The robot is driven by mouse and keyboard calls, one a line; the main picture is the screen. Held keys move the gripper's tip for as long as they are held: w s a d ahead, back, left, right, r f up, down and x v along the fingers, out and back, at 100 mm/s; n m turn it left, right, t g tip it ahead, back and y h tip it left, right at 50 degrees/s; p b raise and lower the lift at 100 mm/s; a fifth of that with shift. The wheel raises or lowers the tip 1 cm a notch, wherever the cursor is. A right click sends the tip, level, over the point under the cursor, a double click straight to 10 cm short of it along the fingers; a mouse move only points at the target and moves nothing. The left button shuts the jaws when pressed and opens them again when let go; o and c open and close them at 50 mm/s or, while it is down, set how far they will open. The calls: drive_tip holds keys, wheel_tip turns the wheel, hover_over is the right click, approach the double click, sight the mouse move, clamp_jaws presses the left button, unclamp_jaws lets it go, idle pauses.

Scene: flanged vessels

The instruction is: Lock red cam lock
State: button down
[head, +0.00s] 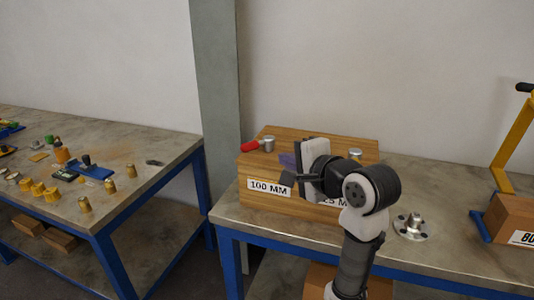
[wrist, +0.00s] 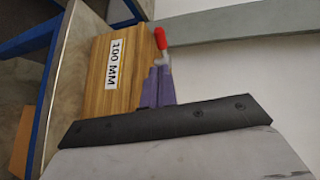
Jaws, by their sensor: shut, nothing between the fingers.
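The red cam lock (head: 250,146) has a red lever joined to a short grey metal fitting on top of the wooden block labelled 100 MM (head: 262,205). The lever points left and slightly down in the head view. The red lever also shows in the wrist view (wrist: 160,38), just beyond my fingertips. My gripper (head: 286,160) has purple fingers, shut and empty, to the right of the cam lock. The fingers also show in the wrist view (wrist: 158,80), overlapping the fitting's place. I cannot tell whether they touch it.
Another grey fitting (head: 355,154) stands on the block's right part, behind my arm. A round metal flange (head: 412,227) lies on the workbench (head: 450,250). A yellow frame (head: 512,140) stands at the right. A second table (head: 150,150) with several small parts is at the left.

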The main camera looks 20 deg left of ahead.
sight(250, 148)
drive_tip(key=p+x, duration=0.2)
drive_tip(key=x, duration=1.1)
drive_tip(key=shift+w+a+f, duration=0.15)
drive_tip(key=shift+w+a, duration=0.1)
drive_tip(key=shift+a+p, duration=0.25)
drive_tip(key=shift+p, duration=0.2)
